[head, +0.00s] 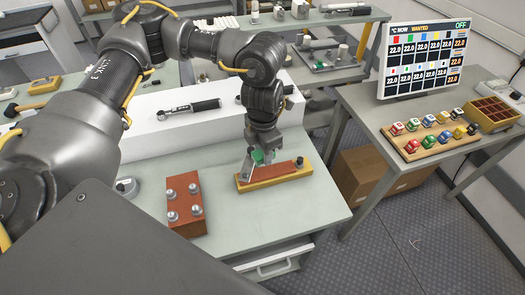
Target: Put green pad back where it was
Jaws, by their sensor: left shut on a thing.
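The small green pad (257,156) shows between the fingers of my left gripper (256,158), which is shut on it. The gripper points down over the left end of a yellow base (262,184) with a red-brown top strip (286,172). A light metal plate stands tilted beside the gripper at that end, and a dark knob (300,162) sits at the far right end. I cannot tell whether the pad touches the base. The fingers partly hide the pad. My right gripper is not in view.
A red-brown block (185,205) with several metal knobs stands left of the base. A white box (160,137) with a black-handled tool (190,109) lies behind. A right-hand table holds a display (425,60) and a wooden board (428,137) of coloured pieces. The bench's front is clear.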

